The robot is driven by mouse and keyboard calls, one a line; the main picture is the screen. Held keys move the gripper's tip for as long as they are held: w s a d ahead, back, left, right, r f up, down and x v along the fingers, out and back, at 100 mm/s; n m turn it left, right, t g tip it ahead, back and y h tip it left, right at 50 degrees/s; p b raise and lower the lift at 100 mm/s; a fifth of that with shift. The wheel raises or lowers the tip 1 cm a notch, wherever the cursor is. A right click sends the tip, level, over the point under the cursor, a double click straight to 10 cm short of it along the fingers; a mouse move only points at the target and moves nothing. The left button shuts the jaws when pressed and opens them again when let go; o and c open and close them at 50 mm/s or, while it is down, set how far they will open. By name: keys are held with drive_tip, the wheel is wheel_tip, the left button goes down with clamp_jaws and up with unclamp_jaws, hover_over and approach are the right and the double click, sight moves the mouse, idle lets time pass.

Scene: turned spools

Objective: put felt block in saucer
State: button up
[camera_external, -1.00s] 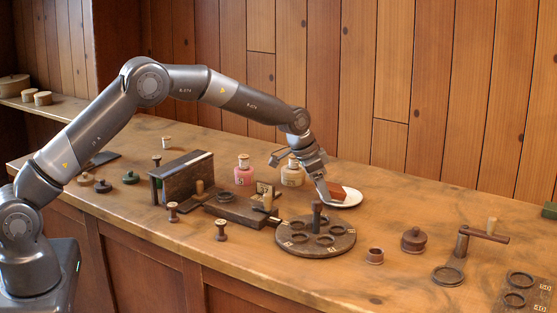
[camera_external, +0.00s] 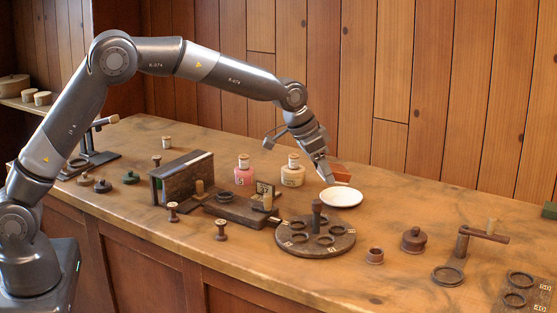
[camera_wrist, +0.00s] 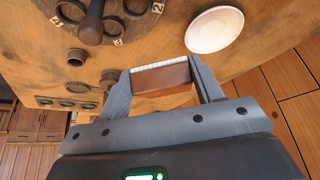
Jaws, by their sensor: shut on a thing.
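The felt block (camera_external: 341,173) is a small orange-brown block. It is held in the air behind and above the saucer, apart from it. The saucer (camera_external: 341,198) is a white round dish lying empty on the bench. My gripper (camera_external: 329,176) is shut on the block. In the wrist view the block (camera_wrist: 161,77) sits between the two fingers of my gripper (camera_wrist: 162,80), with a pale edge on its far side. The saucer (camera_wrist: 214,30) shows there beyond the block, to its upper right.
A dark round carousel with ring holders (camera_external: 316,238) stands in front of the saucer. A cream bottle (camera_external: 292,174) and a pink bottle (camera_external: 244,175) stand to the left. A lidded pot (camera_external: 414,240) stands at the right. Bare bench lies right of the saucer.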

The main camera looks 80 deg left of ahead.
drive_tip(key=shift+w+d+f+n+t+y, duration=0.15)
drive_tip(key=shift+n+t+y, duration=0.35)
drive_tip(key=shift+n, duration=0.3)
drive_tip(key=shift+w+a+r+n+t+y, duration=0.1)
drive_tip(key=shift+a+r+n+t+y, duration=0.15)
drive_tip(key=shift+n+y, duration=0.2)
drive_tip(key=shift+w+a+r+n+t+y, duration=0.1)
drive_tip(key=shift+r+n+t+y, duration=0.2)
drive_tip(key=shift+n, duration=0.25)
drive_tip(key=shift+a, duration=0.15)
hover_over(331, 198)
drive_tip(key=s+d, duration=0.1)
drive_tip(key=s, duration=0.2)
wheel_tip(331, 198, down, 7)
drive_tip(key=shift+r, duration=0.1)
drive_tip(key=shift+f, duration=2.05)
drive_tip(key=shift+f, duration=0.6)
drive_tip(key=o, duration=1.1)
